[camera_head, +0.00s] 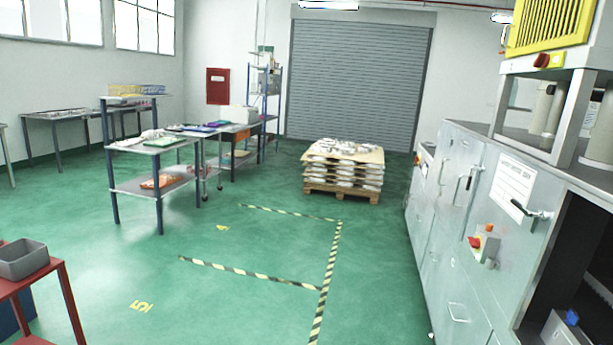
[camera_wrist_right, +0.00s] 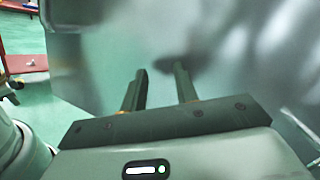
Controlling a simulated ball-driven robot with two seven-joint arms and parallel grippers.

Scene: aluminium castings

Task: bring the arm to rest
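My right gripper (camera_wrist_right: 160,88) shows in the right wrist view. Its two dark fingers stand apart with nothing between them, so it is open and empty. A smooth grey metal surface (camera_wrist_right: 110,60) fills most of the view beyond the fingertips. I cannot tell whether the fingertips touch it. Neither of my grippers shows in the head view, and my left gripper is in no frame.
Grey machine cabinets (camera_head: 465,215) line the right side, with an open dark bay at the lower right. A red stand (camera_head: 45,278) with a grey bin (camera_head: 22,260) is at the lower left. A loaded pallet (camera_head: 342,192) stands ahead. The green floor between is clear.

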